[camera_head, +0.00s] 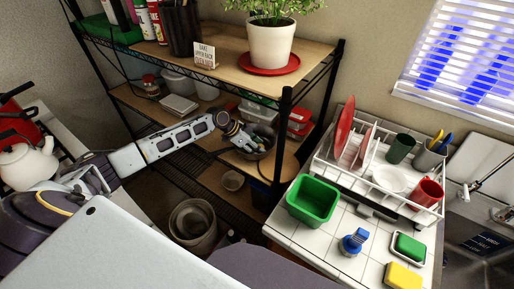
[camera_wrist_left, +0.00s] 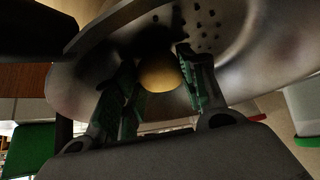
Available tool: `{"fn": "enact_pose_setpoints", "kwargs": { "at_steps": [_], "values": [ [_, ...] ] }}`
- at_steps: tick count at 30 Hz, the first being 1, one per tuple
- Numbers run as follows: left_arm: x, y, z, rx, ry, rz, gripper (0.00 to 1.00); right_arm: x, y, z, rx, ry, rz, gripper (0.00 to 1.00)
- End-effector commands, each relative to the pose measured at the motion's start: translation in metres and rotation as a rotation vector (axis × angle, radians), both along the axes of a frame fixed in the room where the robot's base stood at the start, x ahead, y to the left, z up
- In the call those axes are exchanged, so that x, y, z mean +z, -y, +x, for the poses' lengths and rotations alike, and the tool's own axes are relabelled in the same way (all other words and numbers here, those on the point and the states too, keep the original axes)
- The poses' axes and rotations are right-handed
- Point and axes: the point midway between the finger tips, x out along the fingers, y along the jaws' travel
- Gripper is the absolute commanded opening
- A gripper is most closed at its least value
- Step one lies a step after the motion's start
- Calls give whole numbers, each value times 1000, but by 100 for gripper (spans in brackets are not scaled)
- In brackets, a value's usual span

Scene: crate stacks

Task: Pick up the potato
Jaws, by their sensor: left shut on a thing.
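The potato (camera_wrist_left: 160,74) is a yellow-brown rounded thing between the two fingers of my left gripper in the left wrist view. My left gripper (camera_head: 240,140) is shut on it, with a finger on each side. A metal colander (camera_wrist_left: 245,45) with small holes curves behind the potato. In the head view the colander (camera_head: 262,154) sits on the middle shelf, and my gripper reaches in at its left rim. The potato cannot be made out in the head view. My right gripper does not show.
The black wire rack's upper board (camera_head: 222,55) is above my left arm, with a potted plant (camera_head: 270,45) on it. A rack post (camera_head: 283,130) stands right of the colander. Tubs and containers crowd the shelf behind. A tiled counter (camera_head: 320,238) with a green bin (camera_head: 312,202) is at right.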

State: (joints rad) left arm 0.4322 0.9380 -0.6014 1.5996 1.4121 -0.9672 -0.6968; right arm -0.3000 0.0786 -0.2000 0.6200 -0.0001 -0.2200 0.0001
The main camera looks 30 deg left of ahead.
Motion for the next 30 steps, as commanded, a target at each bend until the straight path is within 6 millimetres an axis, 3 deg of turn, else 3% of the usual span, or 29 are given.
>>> {"fn": "enact_pose_setpoints", "kwargs": {
  "at_steps": [5, 21, 30],
  "values": [
    [10, -1, 0, 1, -1, 2, 17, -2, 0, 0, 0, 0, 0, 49],
    [71, 0, 1, -1, 5, 0, 17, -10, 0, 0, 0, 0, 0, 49],
    [67, -4, -19, 0, 1, 2, 17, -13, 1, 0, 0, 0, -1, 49]
  ]
}}
